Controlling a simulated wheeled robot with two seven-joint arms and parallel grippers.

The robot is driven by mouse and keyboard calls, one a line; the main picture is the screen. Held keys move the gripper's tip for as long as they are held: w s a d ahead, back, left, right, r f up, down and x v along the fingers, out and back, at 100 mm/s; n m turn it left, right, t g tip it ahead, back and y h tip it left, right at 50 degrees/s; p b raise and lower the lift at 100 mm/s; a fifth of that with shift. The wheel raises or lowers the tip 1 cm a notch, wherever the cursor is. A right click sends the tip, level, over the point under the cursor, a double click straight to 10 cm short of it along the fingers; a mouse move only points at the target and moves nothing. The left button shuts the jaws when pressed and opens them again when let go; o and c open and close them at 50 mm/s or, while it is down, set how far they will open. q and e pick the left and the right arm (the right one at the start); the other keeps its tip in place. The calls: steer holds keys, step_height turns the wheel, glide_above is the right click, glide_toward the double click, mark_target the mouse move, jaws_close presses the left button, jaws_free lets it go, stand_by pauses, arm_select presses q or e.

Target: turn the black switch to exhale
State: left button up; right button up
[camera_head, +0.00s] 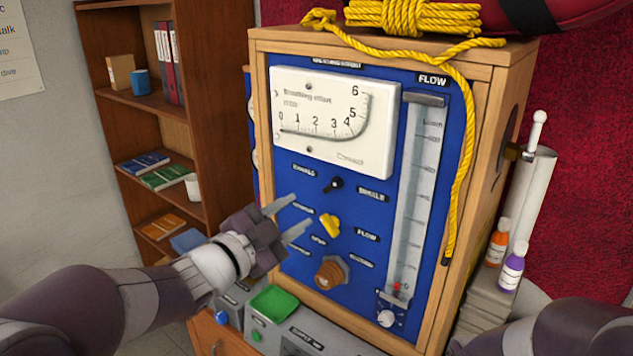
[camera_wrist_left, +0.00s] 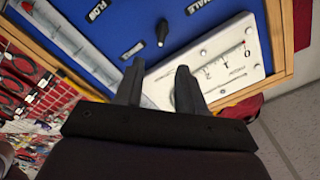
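The black switch (camera_head: 334,185) sits on the blue panel (camera_head: 290,262) under the gauge, between two small labels. My left gripper (camera_head: 299,210) is open and empty, in front of the panel, left of and slightly below the switch in the head view. In the left wrist view the black switch (camera_wrist_left: 162,32) shows ahead of the two spread fingers (camera_wrist_left: 160,80), apart from them. My right gripper is out of view; only part of that arm shows at lower right.
A yellow knob (camera_head: 328,224) and a brown knob (camera_head: 331,272) sit below the switch. A white gauge (camera_head: 335,120) is above it and a flow tube (camera_head: 417,190) to its right. A grey box with a green top (camera_head: 273,301) stands below the gripper.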

mark_target(328, 189)
arm_select(q)
steer(key=p+x, duration=0.1)
steer(key=x, duration=0.2)
steer(key=p+x, duration=0.1)
steer(key=x, duration=0.2)
steer(key=w+a+f+p+x, duration=0.1)
steer(key=x, duration=0.3)
steer(key=shift+a, duration=0.1)
steer(key=shift+w+d, duration=0.25)
steer(key=shift+d, duration=0.05)
steer(key=shift+s+d+r, duration=0.15)
steer(key=shift+s+r, duration=0.1)
steer(key=shift+s, duration=0.2)
steer(key=shift+w, duration=0.3)
steer(key=c, duration=0.4)
steer(key=shift+w, duration=0.1)
jaws_close()
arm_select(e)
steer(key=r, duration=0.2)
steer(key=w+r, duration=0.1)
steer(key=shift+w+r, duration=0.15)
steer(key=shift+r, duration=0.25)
